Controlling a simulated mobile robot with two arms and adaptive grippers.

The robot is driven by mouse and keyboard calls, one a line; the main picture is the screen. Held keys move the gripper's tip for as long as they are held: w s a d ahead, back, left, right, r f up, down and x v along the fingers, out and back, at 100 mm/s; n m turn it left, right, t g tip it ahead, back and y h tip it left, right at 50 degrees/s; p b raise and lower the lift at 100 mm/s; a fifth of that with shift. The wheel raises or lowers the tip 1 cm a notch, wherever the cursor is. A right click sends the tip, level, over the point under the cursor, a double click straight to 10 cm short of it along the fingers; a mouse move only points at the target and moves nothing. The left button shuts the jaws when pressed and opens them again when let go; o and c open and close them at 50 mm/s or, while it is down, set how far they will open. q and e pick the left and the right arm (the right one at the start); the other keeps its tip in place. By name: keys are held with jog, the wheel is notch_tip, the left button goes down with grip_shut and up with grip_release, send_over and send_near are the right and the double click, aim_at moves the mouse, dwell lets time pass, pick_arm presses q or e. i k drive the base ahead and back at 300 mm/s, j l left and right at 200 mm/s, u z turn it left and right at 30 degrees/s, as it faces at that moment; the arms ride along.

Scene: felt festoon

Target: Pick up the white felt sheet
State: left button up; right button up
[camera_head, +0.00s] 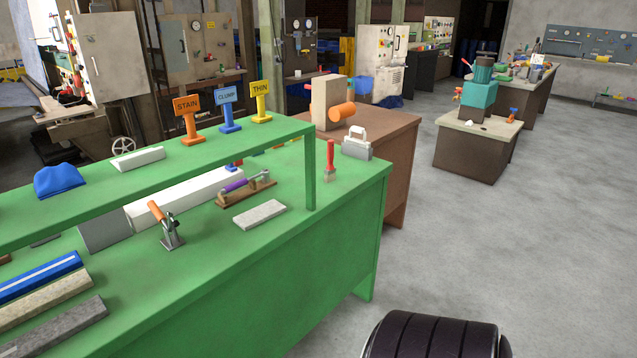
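Several pale pieces could be the white felt sheet, and I cannot tell which one is. A flat light-grey, rough-looking slab (259,214) lies near the right end of the green bench (290,265). A white flat-sided piece (138,158) lies on the bench's raised green shelf (95,190). A long white block (190,197) lies under the shelf, partly hidden by its front edge. Beige (45,300) and grey (50,328) strips lie at the front left beside a blue, white-striped strip (40,276). Neither of my grippers is in view.
STAIN (187,105), CLUMP (227,96) and THIN (260,88) signs and a blue cloth (59,181) are on the shelf. Open floor (500,260) lies right.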

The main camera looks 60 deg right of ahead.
aim_at(249, 220)
jog(key=z, duration=1.6)
jog(key=u, duration=0.25)
jog(key=i+l+u, duration=0.1)
jog(key=u, duration=0.3)
jog(key=i+l+u, duration=0.1)
jog(key=l+u, duration=0.4)
jog(key=u, duration=0.35)
jog(key=i+l+u, duration=0.1)
jog(key=l+u, duration=0.45)
jog(key=u, duration=0.25)
